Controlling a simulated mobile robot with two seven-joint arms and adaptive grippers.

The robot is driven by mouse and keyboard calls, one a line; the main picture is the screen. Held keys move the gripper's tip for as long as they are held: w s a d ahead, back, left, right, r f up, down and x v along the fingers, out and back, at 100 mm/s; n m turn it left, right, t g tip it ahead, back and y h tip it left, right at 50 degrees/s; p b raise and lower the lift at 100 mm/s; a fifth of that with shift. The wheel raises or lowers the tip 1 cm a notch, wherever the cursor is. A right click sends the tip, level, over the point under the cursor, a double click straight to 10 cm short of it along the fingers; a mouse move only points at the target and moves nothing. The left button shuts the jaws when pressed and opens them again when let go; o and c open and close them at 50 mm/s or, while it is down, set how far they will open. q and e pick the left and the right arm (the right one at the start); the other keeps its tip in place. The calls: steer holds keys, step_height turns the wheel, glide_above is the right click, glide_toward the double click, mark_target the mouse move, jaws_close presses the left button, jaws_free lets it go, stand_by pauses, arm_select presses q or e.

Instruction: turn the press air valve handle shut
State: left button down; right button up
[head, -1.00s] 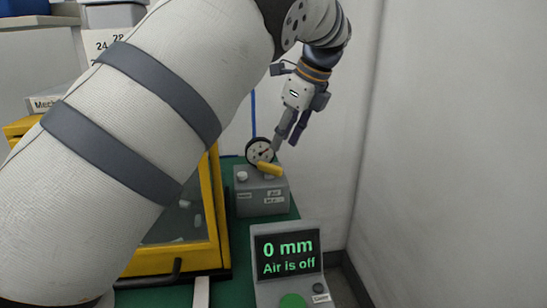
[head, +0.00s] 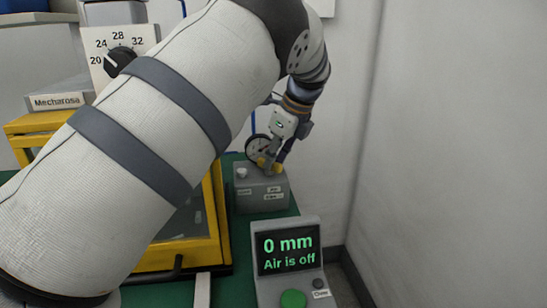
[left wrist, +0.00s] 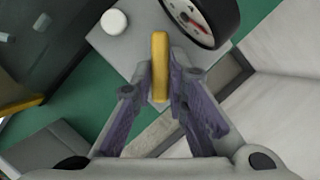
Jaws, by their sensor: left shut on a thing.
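The yellow valve handle (head: 262,162) is on top of the grey valve box (head: 262,194), beside the round gauge (head: 258,147). My left gripper (head: 271,168) reaches down to it from above and partly hides it. In the left wrist view, the yellow handle (left wrist: 160,66) stands between the two fingertips of my left gripper (left wrist: 161,84), which is shut on it. The gauge (left wrist: 205,18) and a white knob (left wrist: 114,21) are near the handle there. The screen (head: 288,250) reads "0 mm" and "Air is off". My right gripper is not in view.
The yellow-framed press guard (head: 217,215) stands left of the valve box. A control unit with a green button (head: 293,299) is in front. A white wall (head: 450,150) closes off the right side. A dial (head: 120,60) is at the upper left.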

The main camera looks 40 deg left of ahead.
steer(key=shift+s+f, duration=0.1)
arm_select(q)
steer(key=shift+w+f+n+g+b, duration=0.2)
steer(key=shift+n+g+b, duration=0.2)
steer(key=shift+n, duration=0.5)
steer(key=shift+a+n+g+b, duration=0.1)
steer(key=shift+n+g+b, duration=0.35)
steer(key=shift+n, duration=0.65)
steer(key=shift+w+n+g+h+b, duration=0.1)
steer(key=shift+n+g+h+b, duration=0.25)
steer(key=shift+n+b, duration=0.5)
steer(key=shift+r+n, duration=0.15)
steer(key=shift+n, duration=0.3)
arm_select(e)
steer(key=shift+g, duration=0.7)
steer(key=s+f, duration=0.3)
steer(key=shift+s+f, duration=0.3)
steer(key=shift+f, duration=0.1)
arm_select(q)
steer(key=shift+r, duration=0.1)
steer(key=c, duration=1.6)
jaws_free()
